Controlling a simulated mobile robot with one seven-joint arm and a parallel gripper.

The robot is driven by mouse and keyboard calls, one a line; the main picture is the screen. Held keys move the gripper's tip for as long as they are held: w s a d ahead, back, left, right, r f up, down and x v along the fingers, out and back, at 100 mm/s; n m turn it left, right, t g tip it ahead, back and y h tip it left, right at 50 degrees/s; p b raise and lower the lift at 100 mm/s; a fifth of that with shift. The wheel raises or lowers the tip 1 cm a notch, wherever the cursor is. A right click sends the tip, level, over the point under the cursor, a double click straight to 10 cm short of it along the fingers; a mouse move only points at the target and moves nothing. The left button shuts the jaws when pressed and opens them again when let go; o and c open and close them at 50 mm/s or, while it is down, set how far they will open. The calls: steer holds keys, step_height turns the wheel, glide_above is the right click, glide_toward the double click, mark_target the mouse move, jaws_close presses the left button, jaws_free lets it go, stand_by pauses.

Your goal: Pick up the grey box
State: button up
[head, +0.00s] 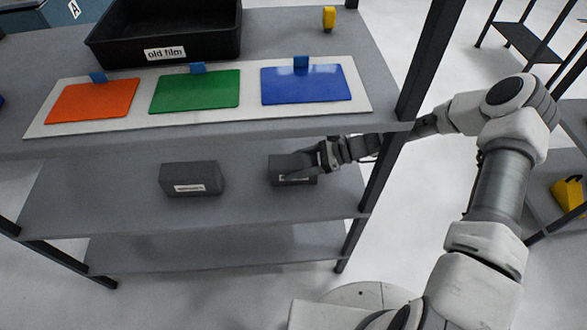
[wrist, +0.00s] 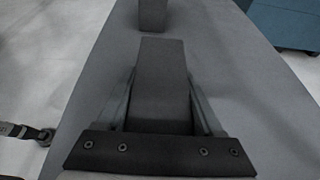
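Two dark grey boxes with white labels are on the middle shelf: a left box (head: 191,179) and a right box (head: 290,178). My gripper (head: 305,164) reaches in from the right side of the rack and is at the right box, partly covering it. In the wrist view that box (wrist: 160,85) lies between the two fingers of my gripper (wrist: 162,76), one along each side. The fingertips are very close to its sides; I cannot tell whether they press on it. The other box (wrist: 153,15) shows beyond it.
The upper shelf above my gripper carries a black bin (head: 165,35) labelled "old film", orange, green and blue sheets on a white board (head: 360,100), and a yellow object (head: 329,18). A dark rack post (head: 383,175) stands close to my arm. The shelf between the boxes is clear.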

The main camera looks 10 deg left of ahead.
jaws_close()
steer(key=shift+r, duration=0.1)
